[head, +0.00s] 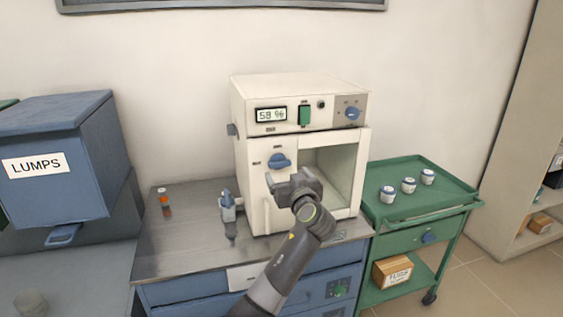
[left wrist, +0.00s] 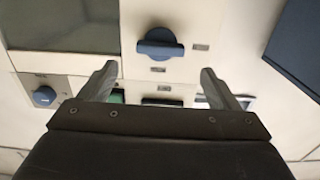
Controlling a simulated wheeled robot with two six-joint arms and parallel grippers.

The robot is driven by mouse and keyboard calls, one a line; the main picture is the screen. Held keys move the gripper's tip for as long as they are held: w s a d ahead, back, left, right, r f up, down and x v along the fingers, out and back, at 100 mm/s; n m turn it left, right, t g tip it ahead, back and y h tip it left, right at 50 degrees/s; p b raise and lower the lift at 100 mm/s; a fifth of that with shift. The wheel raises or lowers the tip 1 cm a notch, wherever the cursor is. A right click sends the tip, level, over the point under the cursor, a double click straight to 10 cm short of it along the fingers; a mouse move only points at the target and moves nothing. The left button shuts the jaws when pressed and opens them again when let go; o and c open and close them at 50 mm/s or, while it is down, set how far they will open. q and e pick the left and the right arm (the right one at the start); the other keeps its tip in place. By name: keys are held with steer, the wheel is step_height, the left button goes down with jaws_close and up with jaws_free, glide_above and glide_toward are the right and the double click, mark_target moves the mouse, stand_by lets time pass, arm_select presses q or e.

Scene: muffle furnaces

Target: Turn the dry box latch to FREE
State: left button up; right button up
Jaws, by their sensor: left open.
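The dry box (head: 250,195) is a cream cabinet on the metal bench. Its latch (head: 280,160) is a blue knob with a bar handle on the door front, the bar lying about level. Small labels sit above it and to its left, too small to read. In the left wrist view, which looks upside down, the latch (left wrist: 160,46) shows just beyond and between the fingertips. My left gripper (head: 292,180) is open and empty in front of the door, just below and right of the latch, apart from it. My right gripper is not in view.
The box top carries a "58 %" display (head: 271,115), a green switch (head: 305,116) and a blue dial (head: 352,113). A blue-grey holder (head: 228,207) and a small bottle (head: 165,205) stand on the bench. A green cart (head: 450,195) with three jars is right; a LUMPS bin (head: 75,185) left.

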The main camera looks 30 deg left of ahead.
mark_target(281, 164)
arm_select(q)
steer(key=p+x, duration=0.1)
steer(key=x, duration=0.5)
steer(key=shift+w+a, duration=0.15)
steer(key=shift+a, duration=0.05)
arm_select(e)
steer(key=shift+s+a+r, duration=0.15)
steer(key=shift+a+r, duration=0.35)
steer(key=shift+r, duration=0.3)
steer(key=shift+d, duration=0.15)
arm_select(q)
steer(key=shift+c, duration=0.8)
steer(key=c, duration=0.8)
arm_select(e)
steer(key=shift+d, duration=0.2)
